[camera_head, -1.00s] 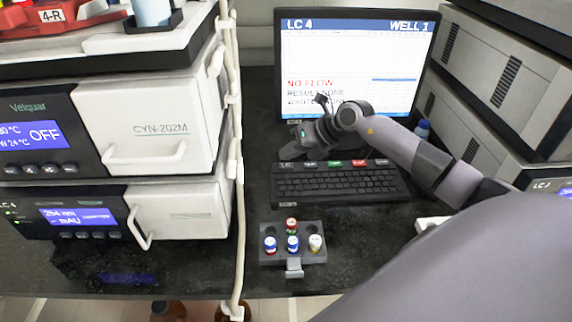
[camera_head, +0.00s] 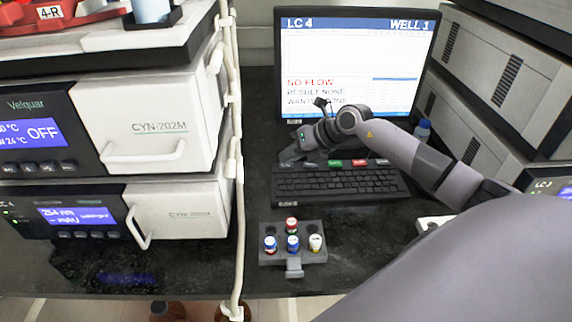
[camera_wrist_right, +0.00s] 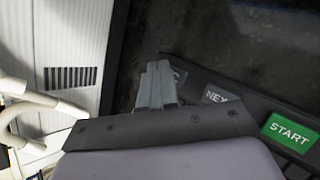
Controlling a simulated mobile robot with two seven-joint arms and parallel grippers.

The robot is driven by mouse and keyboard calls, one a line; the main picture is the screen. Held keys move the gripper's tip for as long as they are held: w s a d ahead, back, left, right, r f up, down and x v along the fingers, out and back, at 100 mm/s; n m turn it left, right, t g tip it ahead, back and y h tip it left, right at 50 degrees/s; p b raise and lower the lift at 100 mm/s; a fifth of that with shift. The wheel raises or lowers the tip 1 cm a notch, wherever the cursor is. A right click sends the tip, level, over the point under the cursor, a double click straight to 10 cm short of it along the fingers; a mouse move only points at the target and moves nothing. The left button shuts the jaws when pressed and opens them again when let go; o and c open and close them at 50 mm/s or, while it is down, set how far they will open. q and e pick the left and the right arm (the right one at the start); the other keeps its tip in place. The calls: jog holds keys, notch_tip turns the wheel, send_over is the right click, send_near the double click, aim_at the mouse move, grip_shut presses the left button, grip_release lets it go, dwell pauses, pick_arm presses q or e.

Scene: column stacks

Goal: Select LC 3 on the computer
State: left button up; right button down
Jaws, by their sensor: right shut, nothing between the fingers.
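The monitor (camera_head: 352,62) at the back reads "LC 4" at top left and "WELL 1" at top right, with red "NO FLOW" below. The keyboard (camera_head: 340,188) lies in front of it, with a row of labelled keys along its back edge. My right gripper (camera_head: 287,160) is shut and empty, its tips at the keyboard's back left corner. In the right wrist view the shut fingers (camera_wrist_right: 157,75) cover most of the leftmost key, beside the "NEXT" key (camera_wrist_right: 217,95). The green "START" key (camera_wrist_right: 288,133) is further right. Contact with the key cannot be told. My left gripper is out of view.
A grey rack (camera_head: 294,268) with several capped vials stands in front of the keyboard. Stacked instruments (camera_head: 165,130) stand at left, with white tubing (camera_head: 234,170) along their edge. More stacks (camera_head: 500,70) stand at right.

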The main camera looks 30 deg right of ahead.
aim_at(290, 165)
jog(key=shift+f, duration=0.3)
jog(key=shift+r, duration=0.1)
dwell(0.3)
jog(key=shift+r+p, duration=0.65)
jog(key=shift+r, duration=0.15)
notch_tip(290, 165, up, 5)
jog(key=p, duration=0.4)
dwell(1.8)
